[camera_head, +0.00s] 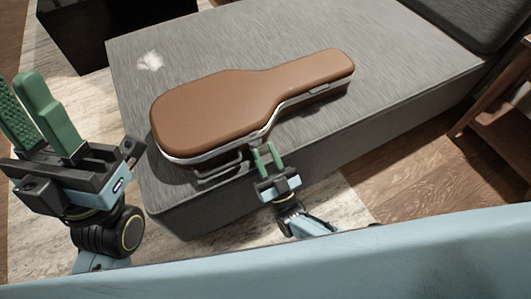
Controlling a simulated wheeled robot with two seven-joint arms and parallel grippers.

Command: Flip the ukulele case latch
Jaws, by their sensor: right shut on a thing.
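The brown ukulele case (215,103) lies closed on the grey bench, its silver rim facing me. A handle (222,172) juts from its front side. A small silver fitting, seemingly a latch (319,87), shows on the rim near the neck end. My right gripper (266,150) is at the front side of the case, just right of the handle. Its green fingers are shut on a part at the case's edge, seemingly a latch, which they mostly hide. My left gripper (32,105) is raised at the left, away from the case, with its green fingers apart and empty.
The grey bench (400,65) has free room behind and right of the case. A white patch (150,61) marks its back left. A black box (100,30) stands behind at left, and wooden shelving (500,110) at the right.

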